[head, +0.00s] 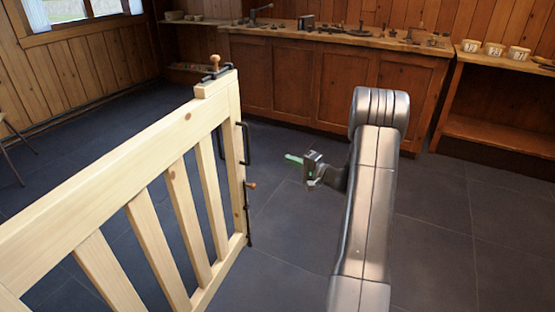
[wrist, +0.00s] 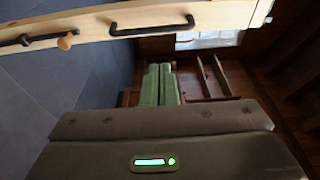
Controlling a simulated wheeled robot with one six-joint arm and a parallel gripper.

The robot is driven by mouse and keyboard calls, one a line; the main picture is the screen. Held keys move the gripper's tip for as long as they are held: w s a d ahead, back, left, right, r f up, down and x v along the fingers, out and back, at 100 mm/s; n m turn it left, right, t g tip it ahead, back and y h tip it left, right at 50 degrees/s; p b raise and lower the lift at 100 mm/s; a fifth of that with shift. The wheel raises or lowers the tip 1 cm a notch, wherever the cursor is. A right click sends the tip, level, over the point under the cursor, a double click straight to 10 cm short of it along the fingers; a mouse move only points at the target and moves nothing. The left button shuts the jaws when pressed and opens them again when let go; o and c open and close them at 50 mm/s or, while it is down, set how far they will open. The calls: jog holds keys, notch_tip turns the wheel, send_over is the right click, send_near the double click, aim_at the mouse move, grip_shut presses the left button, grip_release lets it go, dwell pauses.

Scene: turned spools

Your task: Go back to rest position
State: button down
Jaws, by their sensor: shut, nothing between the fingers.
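My gripper (head: 290,157) is in the middle of the head view, at the end of my grey arm, just right of the wooden gate's end post and apart from it. Its green fingers (wrist: 159,68) are together in the wrist view, with nothing between them. The pale wooden gate (head: 175,150) fills the left of the head view. Its end post carries a black handle (head: 244,143), which also shows in the wrist view (wrist: 150,28), and a latch with a wooden knob (head: 250,186). Another wooden knob (head: 214,61) tops the post.
A wooden workbench (head: 330,85) with several tools stands along the back wall. A lower shelf unit (head: 505,135) at right holds three pale cups (head: 494,49). The dark tiled floor (head: 445,240) is clear right of my arm.

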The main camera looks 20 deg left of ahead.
jog(key=v, duration=0.2)
jog(key=w+v, duration=0.1)
jog(key=v, duration=0.2)
jog(key=shift+d, duration=0.15)
jog(key=s+p+x, duration=0.2)
jog(key=x, duration=0.9)
jog(key=shift+s+a, duration=0.25)
jog(key=shift+s, duration=0.2)
